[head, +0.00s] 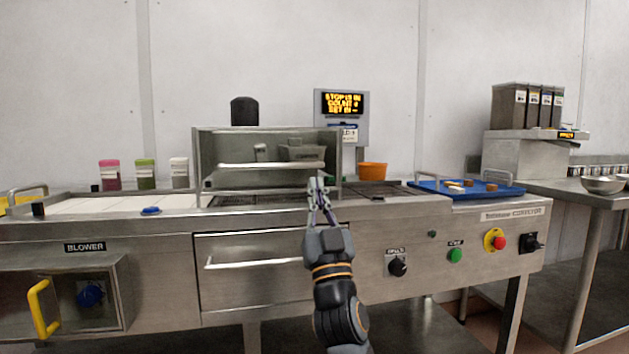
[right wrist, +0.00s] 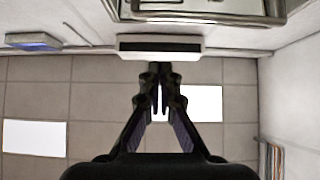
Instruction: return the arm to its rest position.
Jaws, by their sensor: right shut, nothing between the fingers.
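My right arm comes up from the bottom middle of the head view. Its gripper (head: 319,190) is upright in front of the machine's open-fronted steel housing (head: 263,135), near the housing's lower right corner. The right gripper is shut and empty. In the right wrist view its two fingers (right wrist: 158,110) meet at the tips, with nothing between them. Whether the gripper touches the machine cannot be told. My left gripper is not in view.
The steel conveyor machine (head: 250,238) spans the front, with handles and knobs projecting. A blue tray (head: 508,192) with small brown pieces and an orange pot (head: 373,170) stand on top at right. Several lidded jars (head: 145,175) stand at left. A side table (head: 590,190) holds bowls.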

